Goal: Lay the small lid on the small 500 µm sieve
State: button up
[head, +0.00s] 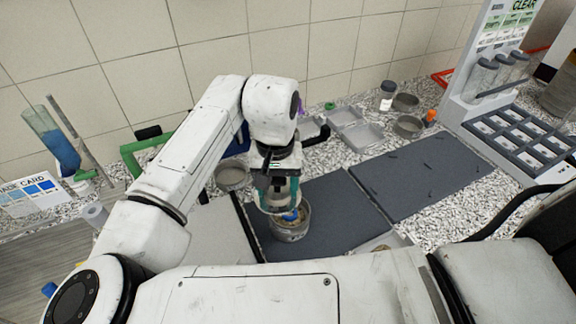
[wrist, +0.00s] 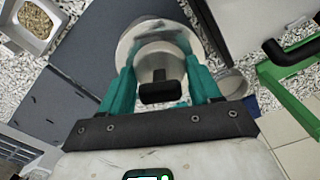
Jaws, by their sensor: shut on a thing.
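My gripper (wrist: 160,85) has teal fingers shut on a round grey metal piece (wrist: 160,62), which appears to be the small lid. A black block shows in front of it, and the fingers hide its sides. In the head view my gripper (head: 277,198) points down just above a small round metal sieve (head: 290,234) on the dark mat. Tan material and a blue patch show at the sieve's top. Beyond the held piece, the wrist view shows a pale round rim (wrist: 128,42). I cannot tell whether the lid touches the sieve. No sieve marking is readable.
Another round metal pan (head: 232,175) stands left of my gripper, near a green frame (head: 135,150). Shallow trays (head: 366,136) and small round pans (head: 408,126) stand at the back. A slotted rack (head: 520,137) is at right. The right dark mat (head: 430,170) is mostly clear.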

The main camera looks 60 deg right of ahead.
aim_at(290, 200)
jog(key=shift+s+d+m, duration=0.15)
jog(key=shift+s+d, duration=0.2)
jog(key=shift+d, duration=0.25)
jog(key=shift+s+d+m, duration=0.15)
jog(key=shift+s+d, duration=0.15)
jog(key=shift+d, duration=0.3)
jog(key=shift+s+d+f, duration=0.1)
jog(key=shift+f, duration=0.05)
notch_tip(290, 200, down, 4)
jog(key=b, duration=0.4)
jog(key=shift+f, duration=0.8)
jog(key=shift+f, duration=0.65)
jog(key=o, duration=1.2)
jog(key=shift+o, duration=0.2)
